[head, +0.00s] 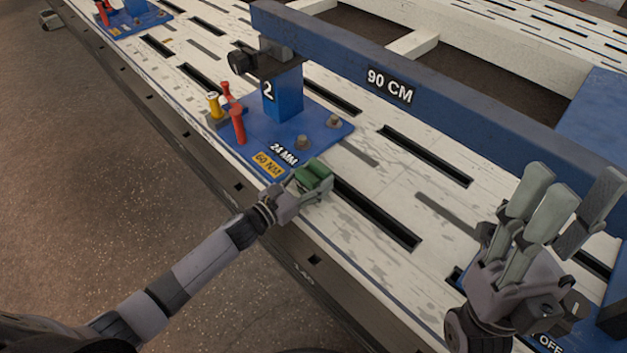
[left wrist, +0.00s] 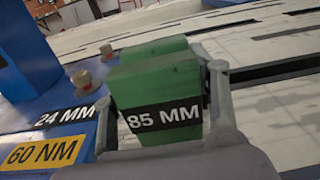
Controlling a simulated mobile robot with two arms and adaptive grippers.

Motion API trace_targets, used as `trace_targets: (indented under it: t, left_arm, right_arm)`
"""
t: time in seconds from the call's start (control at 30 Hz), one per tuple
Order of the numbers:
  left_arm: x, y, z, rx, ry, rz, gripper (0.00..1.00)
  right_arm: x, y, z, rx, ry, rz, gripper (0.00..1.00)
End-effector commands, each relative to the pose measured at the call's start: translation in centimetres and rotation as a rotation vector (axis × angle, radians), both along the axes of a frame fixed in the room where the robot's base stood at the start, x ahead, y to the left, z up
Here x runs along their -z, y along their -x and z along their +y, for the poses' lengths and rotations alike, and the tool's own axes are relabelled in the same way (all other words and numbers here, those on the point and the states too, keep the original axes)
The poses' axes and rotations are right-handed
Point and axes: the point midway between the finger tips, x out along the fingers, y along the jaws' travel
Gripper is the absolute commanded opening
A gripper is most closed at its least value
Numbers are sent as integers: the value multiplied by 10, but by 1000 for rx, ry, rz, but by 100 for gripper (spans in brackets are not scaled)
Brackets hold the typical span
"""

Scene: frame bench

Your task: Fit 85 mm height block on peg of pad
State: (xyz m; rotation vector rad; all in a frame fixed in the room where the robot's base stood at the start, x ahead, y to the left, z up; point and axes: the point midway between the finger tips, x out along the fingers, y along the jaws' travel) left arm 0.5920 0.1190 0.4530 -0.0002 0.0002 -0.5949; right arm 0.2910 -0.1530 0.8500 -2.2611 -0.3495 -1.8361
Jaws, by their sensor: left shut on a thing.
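A green block (head: 315,176) is held between the fingers of my left gripper (head: 303,187), at the front edge of the blue base plate numbered 2 (head: 327,115). In the left wrist view the block (left wrist: 155,82) carries a dark "85 MM" label, and the left gripper's fingers (left wrist: 165,115) close on its two sides. Whether the block touches the table cannot be told. A blue post (head: 284,97) stands on the plate beneath the beam, with a dark plate on top. My right gripper (head: 560,205) is open and empty at right.
A blue beam marked 90 CM (head: 400,90) runs above the white slotted table (head: 350,215). Red (head: 238,125) and yellow (head: 213,104) upright pieces stand left of the post. Bolts (head: 302,142) rise from the plate, labelled 24 MM and 60 NM. Another blue plate (head: 140,18) is far left.

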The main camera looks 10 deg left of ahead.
Motion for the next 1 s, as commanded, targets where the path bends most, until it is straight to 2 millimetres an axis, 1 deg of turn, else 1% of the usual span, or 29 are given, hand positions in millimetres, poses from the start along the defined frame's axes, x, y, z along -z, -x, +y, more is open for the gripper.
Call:
trace_targets:
  t: [0.03,0.07,0.5,1.0]
  left_arm:
    - [0,0,0,0,0,0,32]
    - [0,0,0,0,0,0,30]
    - [0,0,0,0,0,0,1]
    - [-6,-1,0,2,3,-6,0]
  right_arm:
    - [0,0,0,0,0,0,40]
    - [0,0,0,0,0,0,40]
    - [0,0,0,0,0,0,40]
    - [-1,-2,0,1,3,9,40]
